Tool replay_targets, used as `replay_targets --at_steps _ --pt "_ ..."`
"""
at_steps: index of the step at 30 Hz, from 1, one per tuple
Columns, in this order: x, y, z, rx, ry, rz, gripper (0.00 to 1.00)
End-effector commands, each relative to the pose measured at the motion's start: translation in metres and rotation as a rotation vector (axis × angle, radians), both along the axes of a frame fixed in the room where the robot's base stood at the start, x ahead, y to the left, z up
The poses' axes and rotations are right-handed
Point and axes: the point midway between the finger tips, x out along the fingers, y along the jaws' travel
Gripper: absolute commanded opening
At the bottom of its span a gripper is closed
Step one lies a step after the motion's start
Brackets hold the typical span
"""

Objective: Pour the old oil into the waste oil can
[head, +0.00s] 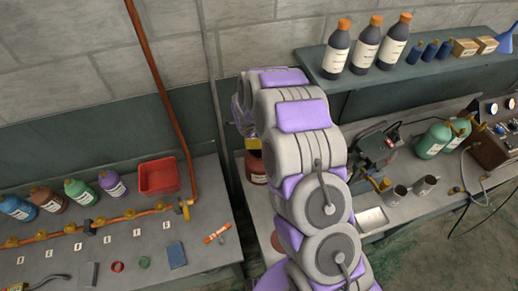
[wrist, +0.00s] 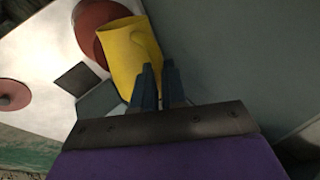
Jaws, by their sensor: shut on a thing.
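My gripper (wrist: 158,88) is shut on a yellow container (wrist: 128,45), which lies at the fingertips in the wrist view. The container looks tilted; its contents do not show. A dark red can (wrist: 92,22) stands behind and partly under it, overlapped by the yellow container. I cannot tell whether they touch. In the head view a bit of the yellow container (head: 253,144) shows just above a red labelled can (head: 256,170), left of my arm. This is likely the waste oil can. My gripper is mostly hidden behind my arm there.
A second round red thing (wrist: 12,95) lies on the light surface in the wrist view. The left bench holds a red bin (head: 160,177), an orange pipe and several bottles. The right bench holds a pump (head: 376,148), metal cups and green cylinders. Bottles stand on the shelf above.

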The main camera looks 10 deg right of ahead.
Motion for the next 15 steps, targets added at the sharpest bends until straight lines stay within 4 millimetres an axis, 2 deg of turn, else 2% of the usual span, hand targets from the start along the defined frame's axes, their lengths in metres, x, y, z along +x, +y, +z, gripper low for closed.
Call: replay_targets --at_steps 9,15 --pt "0.004 -0.021 0.005 0.08 -0.014 -0.006 0.0" --pt "0.003 -0.022 0.0 0.125 -0.017 -0.006 0.0"
